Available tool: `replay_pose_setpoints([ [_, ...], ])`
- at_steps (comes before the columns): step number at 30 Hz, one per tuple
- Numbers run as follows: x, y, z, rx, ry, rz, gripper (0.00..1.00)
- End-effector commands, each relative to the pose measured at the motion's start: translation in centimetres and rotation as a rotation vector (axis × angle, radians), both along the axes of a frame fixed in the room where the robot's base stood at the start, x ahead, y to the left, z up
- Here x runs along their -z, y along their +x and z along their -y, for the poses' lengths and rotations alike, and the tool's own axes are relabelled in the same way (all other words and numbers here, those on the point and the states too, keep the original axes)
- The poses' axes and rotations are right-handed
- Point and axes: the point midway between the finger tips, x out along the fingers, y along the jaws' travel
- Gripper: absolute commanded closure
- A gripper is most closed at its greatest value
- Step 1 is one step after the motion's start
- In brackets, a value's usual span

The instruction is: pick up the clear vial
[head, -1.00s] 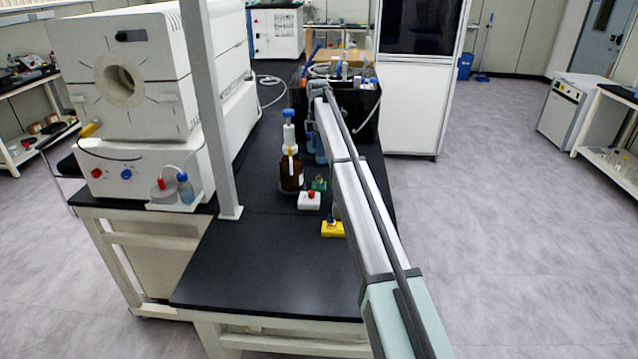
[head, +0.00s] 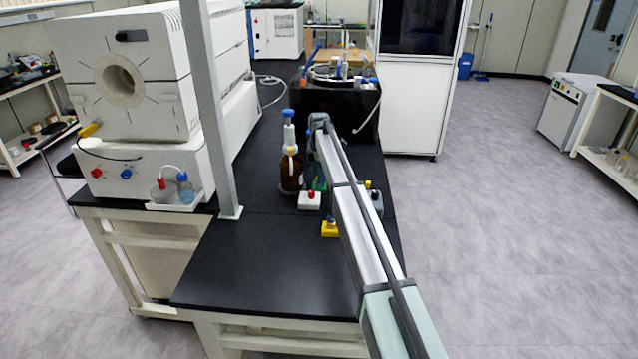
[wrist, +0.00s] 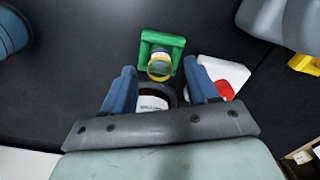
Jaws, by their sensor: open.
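In the wrist view, a small round clear vial with a yellow ring (wrist: 159,66) sits in a green holder (wrist: 162,41) on the dark bench. My gripper (wrist: 161,69) is open, with one blue finger on each side of the vial in the picture. I cannot tell the height gap, and no contact shows. A dark-rimmed round thing with a white printed label (wrist: 153,103) shows between the fingers, partly hidden by the gripper body. In the head view, the green holder is mostly hidden by my arm and the fingers cannot be made out.
A brown bottle with a blue top (head: 291,172) stands close left of my arm. A white block with a red button (head: 309,201) and a yellow block (head: 330,229) are nearer. A black apparatus (head: 340,101) stands behind. The front of the black bench (head: 265,270) is clear.

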Motion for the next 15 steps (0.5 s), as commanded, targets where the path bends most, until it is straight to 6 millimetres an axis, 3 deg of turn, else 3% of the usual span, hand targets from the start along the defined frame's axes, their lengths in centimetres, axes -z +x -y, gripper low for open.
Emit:
replay_pose_setpoints([
  [4,1.8,-0.1,0.0,-0.001,-0.001,0.001,0.41],
  [12,2.2,0.0,0.0,-0.001,0.000,0.002,0.41],
  [15,2.1,0.0,0.0,-0.001,0.000,0.002,0.51],
])
